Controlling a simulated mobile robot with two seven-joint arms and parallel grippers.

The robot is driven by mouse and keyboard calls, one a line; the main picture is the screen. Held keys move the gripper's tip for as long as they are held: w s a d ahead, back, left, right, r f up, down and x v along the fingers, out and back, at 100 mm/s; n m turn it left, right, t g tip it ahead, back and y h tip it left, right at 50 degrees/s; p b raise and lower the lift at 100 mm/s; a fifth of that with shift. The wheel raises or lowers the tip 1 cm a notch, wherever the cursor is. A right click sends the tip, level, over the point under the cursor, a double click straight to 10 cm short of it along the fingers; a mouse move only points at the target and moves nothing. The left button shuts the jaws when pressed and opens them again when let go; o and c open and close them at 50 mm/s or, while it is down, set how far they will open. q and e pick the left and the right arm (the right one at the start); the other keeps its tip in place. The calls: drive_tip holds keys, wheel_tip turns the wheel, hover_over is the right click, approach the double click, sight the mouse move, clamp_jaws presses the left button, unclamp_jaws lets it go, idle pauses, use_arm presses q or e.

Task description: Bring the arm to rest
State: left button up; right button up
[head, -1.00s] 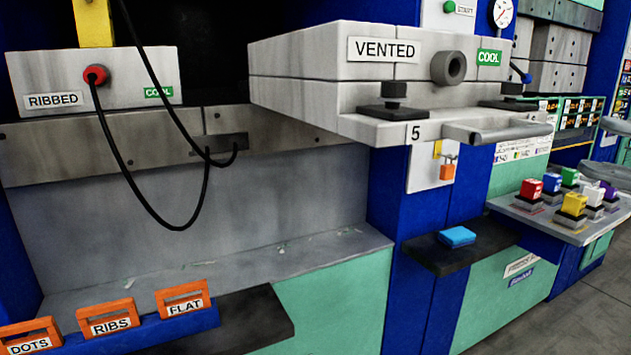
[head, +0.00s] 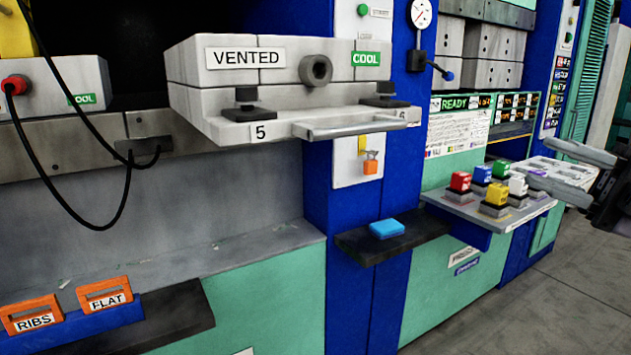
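My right gripper (head: 543,163) is at the right edge of the head view, beside the right end of the grey shelf with coloured blocks. Its two fingers are apart, with no object visible between them. Whether the lower finger touches the shelf cannot be told. My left gripper is not in view.
A press mould labelled VENTED (head: 285,62) juts out with a front handle (head: 350,127). A blue block (head: 387,228) lies on a black ledge (head: 352,247). Several coloured blocks stand on the grey shelf (head: 455,207). Orange tags (head: 105,294) sit lower left. The floor at lower right is clear.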

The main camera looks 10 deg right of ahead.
drive_tip(key=w+d+f+m+t+h+p, duration=0.1)
drive_tip(key=w+f+m+t+h+p, duration=0.15)
drive_tip(key=f+m+t+h, duration=0.6)
drive_tip(key=w+f+m+t+h+p, duration=0.1)
drive_tip(key=w+f+m+h+p, duration=0.15)
drive_tip(key=f+m, duration=1.05)
drive_tip(key=s+a+f+m+g+h+p, duration=0.2)
drive_tip(key=s+a+f, duration=0.5)
drive_tip(key=f, duration=0.4)
drive_tip(key=s+a+f+m+g+h+p, duration=0.3)
drive_tip(key=s+a+f+g, duration=0.3)
drive_tip(key=s+a+f, duration=0.2)
wheel_tip(320, 180, down, 3)
drive_tip(key=shift+s+a+m, duration=0.2)
drive_tip(key=shift+s+m, duration=0.65)
drive_tip(key=shift+s, duration=0.1)
drive_tip(key=shift+g, duration=0.25)
